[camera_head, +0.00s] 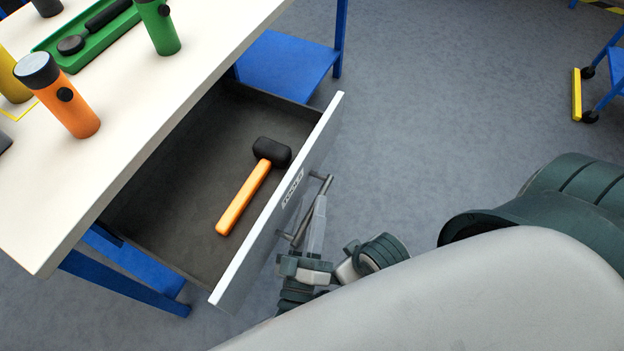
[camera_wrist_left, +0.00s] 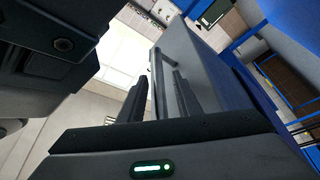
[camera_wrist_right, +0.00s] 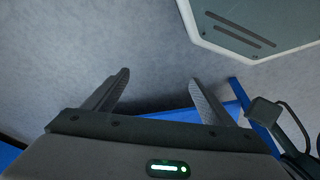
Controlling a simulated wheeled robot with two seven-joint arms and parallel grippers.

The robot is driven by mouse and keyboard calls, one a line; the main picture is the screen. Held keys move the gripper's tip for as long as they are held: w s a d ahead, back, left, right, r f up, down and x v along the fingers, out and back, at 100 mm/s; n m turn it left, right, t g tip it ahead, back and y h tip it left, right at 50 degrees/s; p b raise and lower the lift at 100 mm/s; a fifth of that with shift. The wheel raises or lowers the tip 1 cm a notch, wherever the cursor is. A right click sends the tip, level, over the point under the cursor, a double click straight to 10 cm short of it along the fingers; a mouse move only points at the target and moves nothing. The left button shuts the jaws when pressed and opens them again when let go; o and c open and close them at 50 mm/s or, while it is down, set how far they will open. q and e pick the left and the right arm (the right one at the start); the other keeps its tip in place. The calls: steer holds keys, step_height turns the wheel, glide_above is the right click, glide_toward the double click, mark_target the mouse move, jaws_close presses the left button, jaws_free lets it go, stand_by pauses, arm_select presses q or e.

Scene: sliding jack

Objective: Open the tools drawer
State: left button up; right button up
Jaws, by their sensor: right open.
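The tools drawer stands pulled out from under the white-topped bench, its grey front (camera_head: 318,145) facing right and bearing a label. Inside it lies a mallet (camera_head: 247,195) with an orange handle and black head. The drawer's bar handle (camera_head: 325,185) is on the outer face. My left gripper (camera_head: 312,222) is at this handle, outside the drawer front. In the left wrist view, my left fingers (camera_wrist_left: 160,88) lie on either side of the bar; whether they press on it is unclear. My right gripper (camera_wrist_right: 160,78) is open and empty, with grey floor beyond it.
On the bench top (camera_head: 165,95) stand an orange flashlight (camera_head: 68,105), a green flashlight (camera_head: 160,28) and a green tray (camera_head: 85,35) holding a dark tool. A blue wheeled frame (camera_head: 608,75) is at the far right. Clear floor (camera_head: 430,110) lies right of the drawer.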

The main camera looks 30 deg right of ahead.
arm_select(q)
steer(key=b+v, duration=0.1)
steer(key=v, duration=1.6)
arm_select(e)
steer(key=shift+w+a+f+t+y, duration=0.1)
steer(key=shift+w+a+t+y, duration=0.25)
steer(key=shift+w+a, duration=0.35)
arm_select(q)
steer(key=shift+s, duration=0.1)
arm_select(e)
steer(key=shift+s+a, duration=0.15)
steer(key=shift+s, duration=0.05)
